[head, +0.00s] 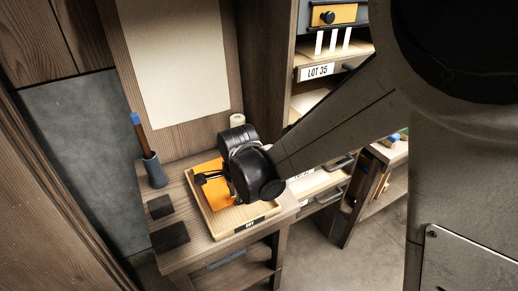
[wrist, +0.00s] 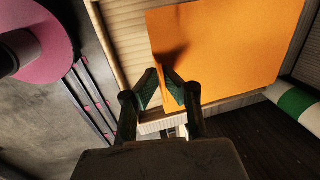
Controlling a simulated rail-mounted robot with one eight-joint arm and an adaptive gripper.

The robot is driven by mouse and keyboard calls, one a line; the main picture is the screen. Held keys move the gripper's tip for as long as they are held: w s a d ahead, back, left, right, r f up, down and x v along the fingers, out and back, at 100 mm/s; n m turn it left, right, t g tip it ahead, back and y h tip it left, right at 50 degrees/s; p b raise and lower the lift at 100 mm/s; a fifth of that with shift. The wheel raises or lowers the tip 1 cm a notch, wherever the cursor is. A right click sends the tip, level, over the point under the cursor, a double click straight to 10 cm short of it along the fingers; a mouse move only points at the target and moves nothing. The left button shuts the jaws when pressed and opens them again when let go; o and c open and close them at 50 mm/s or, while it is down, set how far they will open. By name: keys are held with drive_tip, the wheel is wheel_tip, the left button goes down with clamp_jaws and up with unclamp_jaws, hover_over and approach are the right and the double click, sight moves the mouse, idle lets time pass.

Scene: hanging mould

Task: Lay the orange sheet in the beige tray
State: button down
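The beige tray (head: 236,230) sits on a wooden bench top. Its floor and rim also show in the wrist view (wrist: 122,35). The orange sheet (head: 213,197) is within the tray's outline, and fills the upper middle of the wrist view (wrist: 235,50). My gripper (head: 204,178) is over the tray. In the wrist view its green-padded fingertips (wrist: 167,90) are closed on an upturned orange edge of the sheet. I cannot tell whether the sheet rests fully on the tray floor. My wrist hides part of the sheet and tray in the head view.
A grey holder with a blue-ended tool (head: 153,168) stands left of the tray, with dark pads (head: 172,236) in front of it. A pale roll (head: 237,121) stands behind. A shelf unit labelled LOT 35 (head: 317,71) is right. A pink round object (wrist: 50,35) shows in the wrist view.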

sight(240, 211)
drive_tip(key=shift+w+d+f, duration=0.35)
drive_tip(key=shift+w+f, duration=0.05)
drive_tip(key=shift+w, duration=0.15)
drive_tip(key=shift+f+b, duration=1.15)
drive_tip(key=shift+f, duration=0.85)
drive_tip(key=shift+f, duration=0.15)
drive_tip(key=c, duration=1.9)
unclamp_jaws()
wheel_tip(240, 211, up, 12)
drive_tip(key=s+d+p, duration=0.1)
drive_tip(key=s+p, duration=0.1)
drive_tip(key=s+d+r+n+t, duration=0.1)
drive_tip(key=s+d+r+n, duration=0.2)
drive_tip(key=d, duration=0.5)
drive_tip(key=d+r+n+t, duration=0.1)
drive_tip(key=d+r+n, duration=0.1)
drive_tip(key=d+r, duration=0.55)
drive_tip(key=s+d+n+t, duration=0.1)
drive_tip(key=s+d+n, duration=0.1)
drive_tip(key=d, duration=0.3)
drive_tip(key=s+d+n+t+h, duration=0.1)
drive_tip(key=s+d+n, duration=0.1)
drive_tip(key=s+d, duration=0.2)
drive_tip(key=s+d+n+t, duration=0.1)
drive_tip(key=s+d+n, duration=0.1)
drive_tip(key=s+d, duration=0.2)
drive_tip(key=shift+d+r, duration=0.1)
drive_tip(key=shift+d, duration=0.85)
